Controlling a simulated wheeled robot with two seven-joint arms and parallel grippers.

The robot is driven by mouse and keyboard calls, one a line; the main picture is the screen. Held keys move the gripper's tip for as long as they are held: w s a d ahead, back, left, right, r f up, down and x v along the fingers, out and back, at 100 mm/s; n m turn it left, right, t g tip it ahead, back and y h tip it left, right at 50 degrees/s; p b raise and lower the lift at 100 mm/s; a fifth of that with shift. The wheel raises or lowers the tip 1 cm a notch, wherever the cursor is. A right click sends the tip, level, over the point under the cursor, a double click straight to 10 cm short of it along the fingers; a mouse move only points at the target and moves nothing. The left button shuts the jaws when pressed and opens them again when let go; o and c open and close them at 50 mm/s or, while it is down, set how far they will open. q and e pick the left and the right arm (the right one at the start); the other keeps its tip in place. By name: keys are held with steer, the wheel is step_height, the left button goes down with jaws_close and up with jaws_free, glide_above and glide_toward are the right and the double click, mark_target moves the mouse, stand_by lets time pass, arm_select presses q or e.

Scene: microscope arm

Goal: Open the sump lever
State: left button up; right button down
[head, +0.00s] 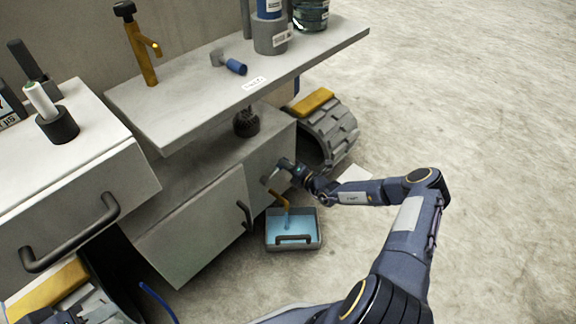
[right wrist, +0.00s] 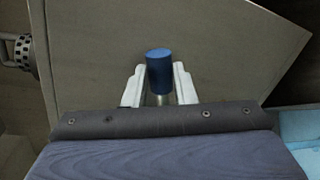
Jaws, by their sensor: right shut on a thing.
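The sump lever's blue grip (right wrist: 159,72) shows in the right wrist view, a blue cylinder on a short metal stem. The two pale fingers of my right gripper (right wrist: 159,88) are closed on either side of it. In the head view my right gripper (head: 274,177) is against the lower cabinet front, just above a yellow-brown spout (head: 279,198), and the lever is mostly hidden there. A grey tray (head: 318,240) with blue liquid stands on the floor under the spout. A faint bluish streak shows between spout and liquid.
The lower cabinet (head: 190,228) has a dark handle (head: 244,214) left of the spout. A worktop (head: 190,95) juts out above, with a yellow tap (head: 143,50) and several containers. A ridged wheel (head: 335,130) stands behind my right forearm. The floor to the right is clear.

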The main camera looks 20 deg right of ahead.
steer(key=shift+f, duration=0.2)
stand_by(0.3)
steer(key=c, duration=1.2)
jaws_free()
steer(key=shift+r, duration=0.1)
steer(key=p+v, duration=0.3)
steer(key=v, duration=0.4)
steer(key=shift+s+d, duration=0.15)
steer(key=shift+s, duration=0.25)
